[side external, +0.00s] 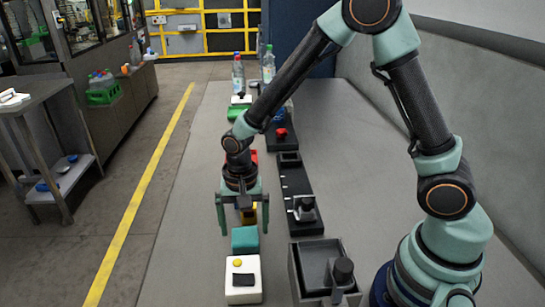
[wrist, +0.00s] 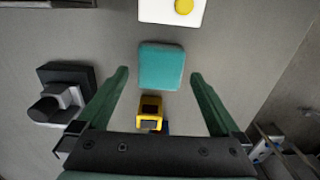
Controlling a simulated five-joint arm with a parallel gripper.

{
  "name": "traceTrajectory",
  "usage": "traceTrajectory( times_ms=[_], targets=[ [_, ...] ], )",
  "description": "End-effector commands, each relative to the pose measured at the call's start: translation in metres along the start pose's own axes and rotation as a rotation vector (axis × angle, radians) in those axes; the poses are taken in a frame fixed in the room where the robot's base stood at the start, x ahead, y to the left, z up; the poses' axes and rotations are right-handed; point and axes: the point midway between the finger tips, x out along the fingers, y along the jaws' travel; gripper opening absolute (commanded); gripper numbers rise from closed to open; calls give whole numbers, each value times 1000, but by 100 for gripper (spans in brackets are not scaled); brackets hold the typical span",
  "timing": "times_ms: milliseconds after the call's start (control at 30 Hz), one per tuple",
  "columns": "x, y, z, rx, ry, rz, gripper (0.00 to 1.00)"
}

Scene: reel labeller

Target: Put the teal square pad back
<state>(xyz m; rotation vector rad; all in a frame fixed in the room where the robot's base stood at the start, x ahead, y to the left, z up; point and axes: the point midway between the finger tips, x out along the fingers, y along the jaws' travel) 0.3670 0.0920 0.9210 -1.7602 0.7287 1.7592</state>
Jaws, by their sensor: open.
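The teal square pad (side external: 245,239) lies flat on the grey bench, just behind a white box (side external: 243,279) with a yellow button and a dark patch on top. In the wrist view the pad (wrist: 161,66) shows whole, with a narrow gap between it and the white box (wrist: 172,9). My gripper (side external: 243,232) is open and points down, with nothing held. In the wrist view its fingertips (wrist: 159,73) stand wide apart, one on each side of the pad's near part. How high they are above the bench is hard to tell.
A yellow and black block (wrist: 150,110) sits close to the pad, between my fingers. A black rail with a clamp-like fixture (side external: 305,209) and a dark open-topped box (side external: 301,280) stand to the right. Bottles (side external: 239,75) stand at the far end. Bench left of the pad is clear.

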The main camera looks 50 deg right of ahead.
Motion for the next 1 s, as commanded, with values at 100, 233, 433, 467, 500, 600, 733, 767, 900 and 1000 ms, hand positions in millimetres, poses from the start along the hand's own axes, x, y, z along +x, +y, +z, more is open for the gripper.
traceTrajectory(
  times_ms=[100,233,433,467,500,600,733,767,900,1000],
  targets=[
    [-27,-1,-1,0,3,-5,100],
    [-52,-1,-1,0,4,-6,100],
    [-77,-1,0,0,2,-3,100],
    [-80,-1,0,0,2,-3,100],
    [-82,0,0,0,1,-2,100],
    [-90,2,-1,-15,7,-11,100],
    [-112,13,-6,-90,39,-55,100],
    [-119,17,-8,-117,51,-69,100],
    [-152,42,-12,-269,128,-133,100],
    [-172,60,-13,-381,193,-167,100]
  ],
)
